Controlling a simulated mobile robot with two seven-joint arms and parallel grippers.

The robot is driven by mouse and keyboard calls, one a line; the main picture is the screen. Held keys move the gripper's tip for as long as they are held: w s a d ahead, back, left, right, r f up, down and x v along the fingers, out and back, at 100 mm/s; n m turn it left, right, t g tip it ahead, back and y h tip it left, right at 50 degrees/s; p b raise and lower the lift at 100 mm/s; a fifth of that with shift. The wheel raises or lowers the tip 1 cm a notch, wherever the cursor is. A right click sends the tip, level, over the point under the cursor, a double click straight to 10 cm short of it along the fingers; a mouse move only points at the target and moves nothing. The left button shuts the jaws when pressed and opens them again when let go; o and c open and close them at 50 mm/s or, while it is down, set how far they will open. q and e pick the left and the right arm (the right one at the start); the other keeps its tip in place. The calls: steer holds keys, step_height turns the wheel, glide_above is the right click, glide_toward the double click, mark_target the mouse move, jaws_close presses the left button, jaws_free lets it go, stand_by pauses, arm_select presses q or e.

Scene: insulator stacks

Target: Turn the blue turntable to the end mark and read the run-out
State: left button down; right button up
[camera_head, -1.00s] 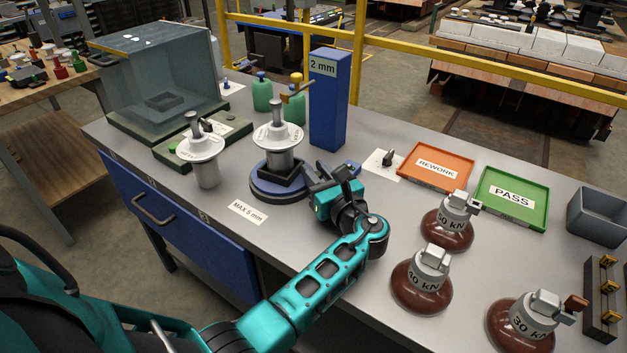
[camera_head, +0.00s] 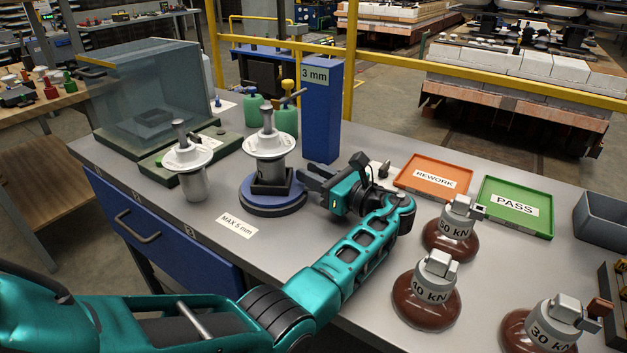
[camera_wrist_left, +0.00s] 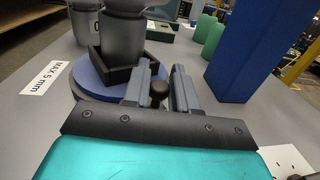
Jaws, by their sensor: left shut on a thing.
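The blue turntable (camera_head: 262,208) stands on the bench and carries a black square seat with a grey and white insulator (camera_head: 267,147) upright in it. My left gripper (camera_head: 312,180) is at the turntable's right side. In the left wrist view its two fingers (camera_wrist_left: 160,82) are closed around a small black knob (camera_wrist_left: 159,91) beside the blue disc (camera_wrist_left: 88,76). A blue post (camera_head: 322,115) behind carries a label reading 3 mm. A white card (camera_head: 237,226) in front reads MAX 5 mm. I cannot make out an end mark. My right gripper is not in view.
A second insulator (camera_head: 188,163) stands left of the turntable. An orange REWORK tray (camera_head: 410,190) and green PASS tray (camera_head: 488,219) lie to the right. A clear-walled box (camera_head: 150,85) is at the back left.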

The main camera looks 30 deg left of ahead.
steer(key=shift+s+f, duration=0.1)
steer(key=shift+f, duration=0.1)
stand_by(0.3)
arm_select(q)
steer(key=c, duration=1)
jaws_free()
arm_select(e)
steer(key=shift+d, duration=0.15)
